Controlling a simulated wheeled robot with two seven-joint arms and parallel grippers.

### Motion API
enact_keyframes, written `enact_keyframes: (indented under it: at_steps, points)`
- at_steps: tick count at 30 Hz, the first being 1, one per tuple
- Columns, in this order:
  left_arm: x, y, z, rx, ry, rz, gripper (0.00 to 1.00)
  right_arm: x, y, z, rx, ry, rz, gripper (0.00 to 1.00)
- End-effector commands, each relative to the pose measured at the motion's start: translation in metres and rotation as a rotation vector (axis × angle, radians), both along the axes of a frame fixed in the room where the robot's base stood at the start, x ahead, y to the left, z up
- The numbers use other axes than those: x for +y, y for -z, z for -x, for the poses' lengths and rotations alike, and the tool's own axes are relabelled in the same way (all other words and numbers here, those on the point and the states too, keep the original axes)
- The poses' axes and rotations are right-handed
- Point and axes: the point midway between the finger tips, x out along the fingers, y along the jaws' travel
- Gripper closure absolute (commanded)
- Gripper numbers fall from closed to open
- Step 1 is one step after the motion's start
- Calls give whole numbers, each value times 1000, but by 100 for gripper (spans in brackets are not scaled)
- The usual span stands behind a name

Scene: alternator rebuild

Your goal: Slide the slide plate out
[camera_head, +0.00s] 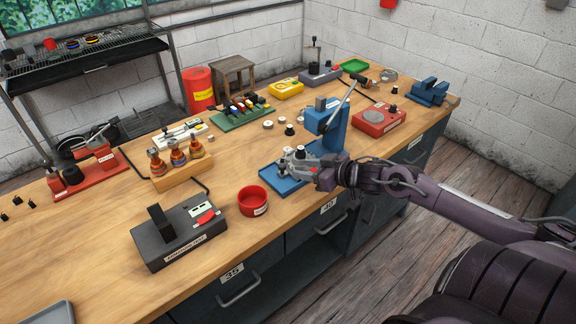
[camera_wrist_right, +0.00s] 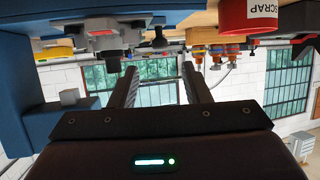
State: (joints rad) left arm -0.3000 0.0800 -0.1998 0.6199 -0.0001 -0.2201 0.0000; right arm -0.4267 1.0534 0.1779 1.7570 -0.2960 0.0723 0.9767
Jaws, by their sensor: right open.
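The blue press (camera_head: 331,128) stands near the bench's front edge, with a lever on top and a blue base (camera_head: 272,181) reaching out to the left. A grey metal piece (camera_head: 292,160), perhaps the slide plate, sits on that base. In the right wrist view, which is upside down, a grey part with a red patch (camera_wrist_right: 103,42) shows beside the blue press body (camera_wrist_right: 30,85). My right gripper (camera_head: 314,177) is at the base's front right; whether it touches the grey piece is unclear. Its fingers (camera_wrist_right: 160,76) are apart with nothing visible between them. My left gripper is out of view.
A red scrap cup (camera_head: 253,201) stands left of the base, and a black tester (camera_head: 178,236) farther left. A wooden rack of copper-coloured parts (camera_head: 182,173) is behind them. A red device (camera_head: 378,120) and a blue vise (camera_head: 429,91) stand to the right.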

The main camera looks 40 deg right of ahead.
Motion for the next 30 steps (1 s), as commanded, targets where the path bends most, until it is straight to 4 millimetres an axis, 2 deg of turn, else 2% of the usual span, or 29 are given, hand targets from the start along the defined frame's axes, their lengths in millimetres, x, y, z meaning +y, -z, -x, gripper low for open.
enact_keyframes:
  at_steps: [18, 30]
  points:
    - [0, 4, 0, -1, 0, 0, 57, 17, 23, -57, -4, 2, 3, 57]
    - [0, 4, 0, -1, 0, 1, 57, 21, 28, -64, -1, -1, 5, 57]
